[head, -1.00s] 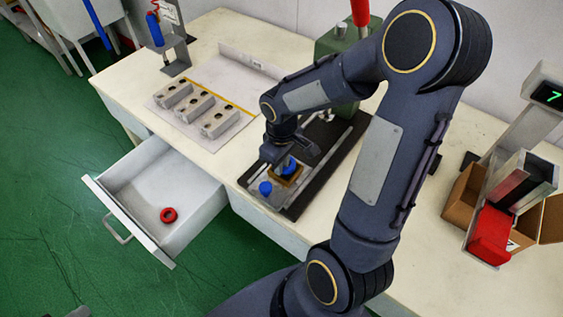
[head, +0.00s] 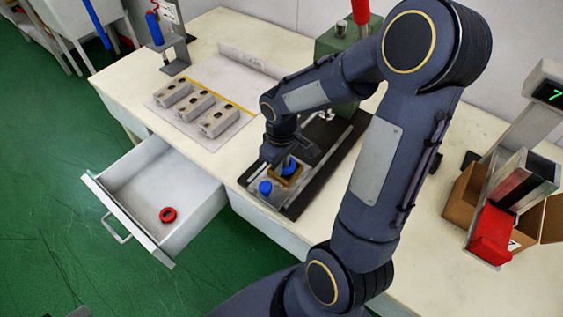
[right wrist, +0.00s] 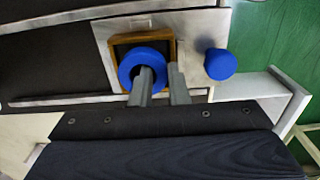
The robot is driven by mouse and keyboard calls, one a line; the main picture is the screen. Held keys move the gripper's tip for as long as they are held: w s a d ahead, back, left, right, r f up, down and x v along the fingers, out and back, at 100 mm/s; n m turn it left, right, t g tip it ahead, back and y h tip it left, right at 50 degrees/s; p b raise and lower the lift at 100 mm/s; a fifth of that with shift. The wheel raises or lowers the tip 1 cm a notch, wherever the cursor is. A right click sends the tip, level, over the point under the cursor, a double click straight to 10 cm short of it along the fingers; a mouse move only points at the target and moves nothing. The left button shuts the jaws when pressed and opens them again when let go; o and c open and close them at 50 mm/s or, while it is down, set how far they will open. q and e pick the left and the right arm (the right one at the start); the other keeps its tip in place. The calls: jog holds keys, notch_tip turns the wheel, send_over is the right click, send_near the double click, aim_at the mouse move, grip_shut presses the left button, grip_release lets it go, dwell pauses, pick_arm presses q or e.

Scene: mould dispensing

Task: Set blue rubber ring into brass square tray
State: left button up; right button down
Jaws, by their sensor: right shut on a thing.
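The blue rubber ring (right wrist: 126,77) is held in my right gripper (right wrist: 161,72), with one finger inside its hole and the other outside its wall. In the right wrist view the ring overlaps the brass square tray (right wrist: 171,44), covering its near part. I cannot tell whether the ring touches the tray's floor. In the head view, the ring (head: 289,168) shows under my right gripper (head: 282,164), at the tray (head: 293,182). My left gripper is not in view.
A blue knob (head: 265,187) stands beside the tray on the press plate; it also shows in the right wrist view (right wrist: 220,64). An open drawer (head: 130,200) holds a red ring (head: 168,214). Grey mould blocks (head: 196,108) lie further back. A cardboard box (head: 462,196) stands right.

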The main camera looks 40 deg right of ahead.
jog(key=shift+f, duration=0.2)
jog(key=c, duration=1.3)
grip_release()
jog(key=shift+r, duration=0.1)
notch_tip(320, 180, up, 8)
jog(key=shift+f, duration=0.15)
